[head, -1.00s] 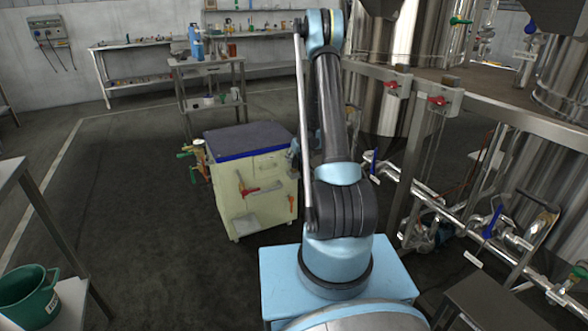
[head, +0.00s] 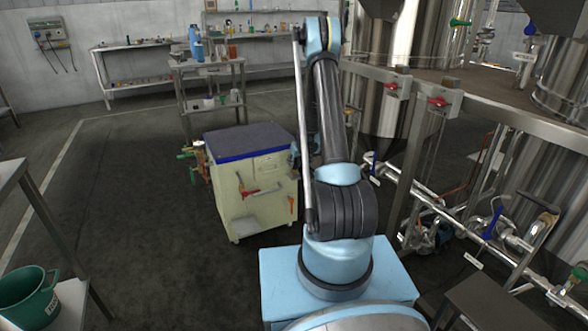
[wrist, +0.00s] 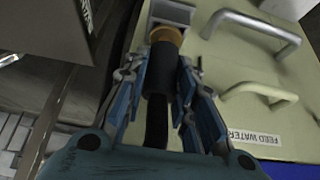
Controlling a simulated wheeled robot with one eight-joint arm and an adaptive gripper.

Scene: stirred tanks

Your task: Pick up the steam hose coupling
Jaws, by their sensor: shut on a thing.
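In the wrist view, the steam hose coupling (wrist: 163,68) is a dark cylinder with a brass-coloured collar at its far end. A black hose runs from it back towards my palm. My gripper (wrist: 160,77) has its blue-grey fingers on both sides of the dark part and is shut on it. A metal bracket (wrist: 172,13) is just beyond the brass collar; I cannot tell whether they touch. In the head view my arm hides most of the gripper, and the coupling cannot be made out.
A cream cabinet (head: 237,205) with a dark top and handles stands by the gripper; a "FEED WATER" label (wrist: 253,137) is on its face. Steel tanks, rails and pipes with valves fill the right. A green bucket (head: 28,297) is at lower left. Open floor lies left of the cabinet.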

